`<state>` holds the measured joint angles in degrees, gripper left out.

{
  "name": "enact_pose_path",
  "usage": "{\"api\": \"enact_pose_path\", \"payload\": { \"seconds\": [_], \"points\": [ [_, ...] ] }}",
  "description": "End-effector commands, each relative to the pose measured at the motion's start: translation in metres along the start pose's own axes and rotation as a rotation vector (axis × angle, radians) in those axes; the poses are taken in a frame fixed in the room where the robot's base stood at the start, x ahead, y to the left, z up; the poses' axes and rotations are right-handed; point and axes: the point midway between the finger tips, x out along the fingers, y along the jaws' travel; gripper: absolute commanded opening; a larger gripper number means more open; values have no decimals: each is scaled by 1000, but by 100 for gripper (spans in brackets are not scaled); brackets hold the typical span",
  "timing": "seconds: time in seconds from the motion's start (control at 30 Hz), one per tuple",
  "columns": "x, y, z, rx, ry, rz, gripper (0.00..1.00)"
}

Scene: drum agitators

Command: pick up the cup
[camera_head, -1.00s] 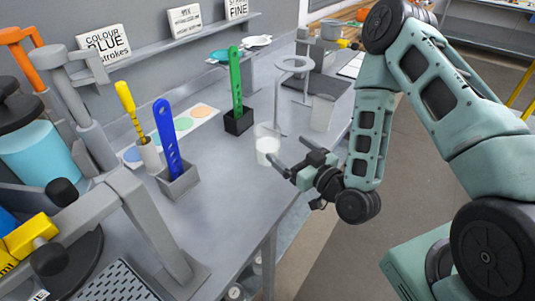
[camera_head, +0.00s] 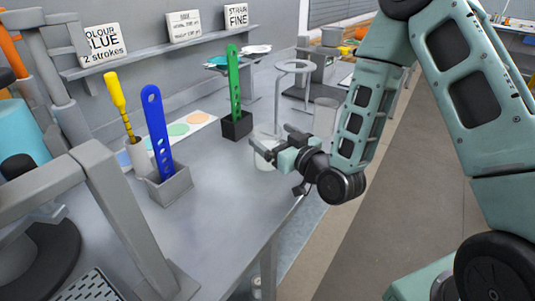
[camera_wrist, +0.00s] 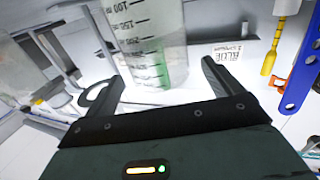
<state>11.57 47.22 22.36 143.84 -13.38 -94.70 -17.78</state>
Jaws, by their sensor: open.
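The cup (camera_head: 263,163) is a clear beaker with a pale lower part, upright on the grey bench near its right edge. In the wrist view the cup (camera_wrist: 147,42) shows printed volume marks and stands between and beyond the open fingers of my gripper (camera_wrist: 160,76).
A black holder (camera_head: 237,126) with a green strip and a grey holder (camera_head: 170,186) with a blue strip stand left of the cup. A ring stand (camera_head: 295,66) and pale container (camera_head: 325,115) stand behind. Bare bench lies in front.

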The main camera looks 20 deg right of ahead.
Motion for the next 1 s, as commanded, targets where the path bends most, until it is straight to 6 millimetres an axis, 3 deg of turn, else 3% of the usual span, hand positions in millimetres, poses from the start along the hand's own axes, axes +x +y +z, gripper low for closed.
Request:
{"api": "enact_pose_path", "payload": {
  "seconds": [0.3,0.57,0.67,0.83,1.0],
  "points": [
    [42,0,-1,0,2,0,91],
    [45,0,1,0,1,-1,91],
    [45,0,1,0,1,-1,69],
    [45,0,1,0,1,-1,22],
    [45,0,1,-1,2,-1,20]
  ]
}}
